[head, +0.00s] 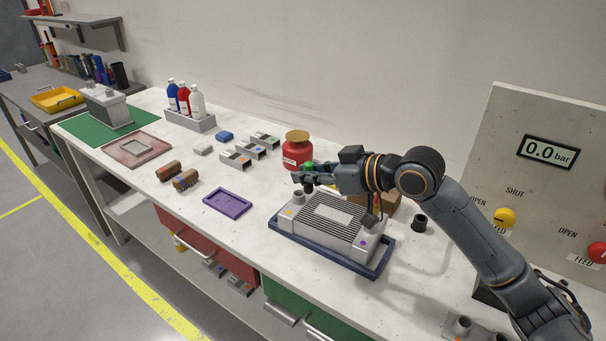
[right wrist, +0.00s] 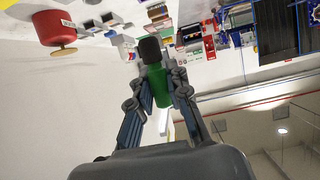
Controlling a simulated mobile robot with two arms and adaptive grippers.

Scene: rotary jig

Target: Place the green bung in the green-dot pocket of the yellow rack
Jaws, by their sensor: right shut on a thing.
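My right gripper (head: 306,177) is shut on the green bung (head: 309,167). It holds the bung above the far left corner of a grey finned block (head: 330,218). The bung's black end points down, near a grey port on the block; whether they touch I cannot tell. In the right wrist view the green body of the bung (right wrist: 181,88) lies between the fingers, its black end (right wrist: 150,50) beyond the fingertips. I cannot make out a yellow rack with a green-dot pocket. My left gripper is not in view.
The finned block sits in a blue tray (head: 284,237). A red canister (head: 297,153) stands close behind the gripper. A purple tray (head: 228,202) lies left, and a black cup-like piece (head: 420,223) right. A yellow tray (head: 50,103) is on the far-left bench.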

